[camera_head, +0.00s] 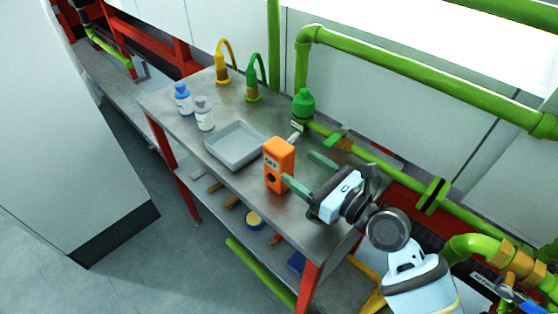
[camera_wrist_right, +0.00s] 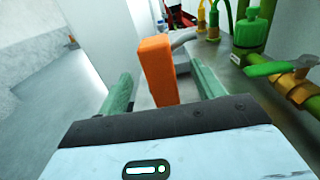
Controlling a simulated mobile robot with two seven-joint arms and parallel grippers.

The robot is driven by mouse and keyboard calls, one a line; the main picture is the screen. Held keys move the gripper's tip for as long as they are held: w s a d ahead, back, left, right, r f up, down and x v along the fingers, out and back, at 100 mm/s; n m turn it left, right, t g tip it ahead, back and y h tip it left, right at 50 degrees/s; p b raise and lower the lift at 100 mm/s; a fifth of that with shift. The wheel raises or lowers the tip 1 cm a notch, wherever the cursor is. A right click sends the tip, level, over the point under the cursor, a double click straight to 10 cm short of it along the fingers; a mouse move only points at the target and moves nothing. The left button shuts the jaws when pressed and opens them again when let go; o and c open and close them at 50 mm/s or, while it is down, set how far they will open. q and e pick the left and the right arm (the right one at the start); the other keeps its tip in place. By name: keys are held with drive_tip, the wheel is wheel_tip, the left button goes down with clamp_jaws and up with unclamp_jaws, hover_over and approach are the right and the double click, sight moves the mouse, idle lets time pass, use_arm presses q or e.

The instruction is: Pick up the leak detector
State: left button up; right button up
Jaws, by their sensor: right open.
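The leak detector is likely the orange upright box (camera_head: 279,165) with a small label and a dark round spot, standing on the metal table (camera_head: 185,135). My right gripper (camera_head: 306,170) is open beside it, with its green fingers pointing toward it. In the right wrist view the orange box (camera_wrist_right: 158,72) stands upright ahead of the gripper (camera_wrist_right: 160,92), and it appears between the two fingers. Whether the fingers reach around it is hard to tell. My left gripper is not in view.
A grey tray (camera_head: 236,146) lies left of the orange box. Blue (camera_head: 183,99) and white (camera_head: 204,114) bottles, yellow (camera_head: 222,70) and green (camera_head: 252,88) hosed bottles, and a green bottle (camera_head: 303,103) stand farther back. Green pipes (camera_head: 420,68) run behind and right of the table.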

sight(289, 163)
drive_tip(key=shift+f+x, duration=0.2)
drive_tip(key=shift+x, duration=1.7)
drive_tip(key=shift+f+x, duration=0.2)
drive_tip(key=shift+x, duration=1.7)
drive_tip(key=shift+s+a, duration=0.15)
drive_tip(key=shift+r, duration=0.1)
drive_tip(key=c, duration=1.2)
